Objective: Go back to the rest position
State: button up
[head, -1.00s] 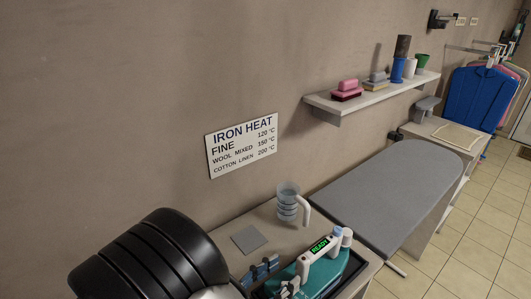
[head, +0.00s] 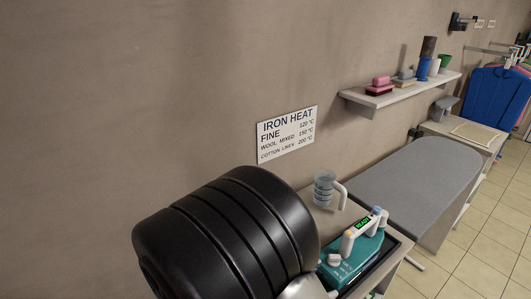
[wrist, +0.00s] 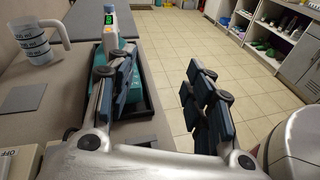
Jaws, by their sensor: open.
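My gripper (wrist: 160,85) shows in the wrist view with its two dark padded fingers wide apart and nothing between them. In the head view my black arm link covers most of the lower middle and hides the gripper. The teal iron (head: 350,255) with a white handle and a lit green display sits on a dark tray on the side table. In the wrist view the iron (wrist: 112,32) is behind the left finger, which partly hides it; I cannot tell the gap between them.
A measuring jug (head: 324,188) stands on the table near the wall, with a grey square pad (wrist: 21,98) nearby in the wrist view. The ironing board (head: 415,180) lies beyond. A wall shelf (head: 400,96) holds several items. Tiled floor (head: 480,240) is open at right.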

jog(key=s+d+r+m+g+y, duration=0.2)
jog(key=s+d+m+g+y, duration=0.1)
jog(key=s+m+y, duration=0.35)
jog(key=s+d+r+m+g+y, duration=0.2)
jog(key=s+d+m+g+y, duration=0.1)
jog(key=s+m+y, duration=0.4)
jog(key=r+m+t, duration=0.1)
jog(key=m, duration=0.1)
jog(key=a+r+m+t+y, duration=0.1)
jog(key=r+m+t, duration=0.1)
jog(key=w+a+r+m+t, duration=0.1)
jog(key=r+m+t, duration=0.1)
jog(key=m, duration=0.1)
jog(key=shift+w+a, duration=0.1)
jog(key=shift+a, duration=0.1)
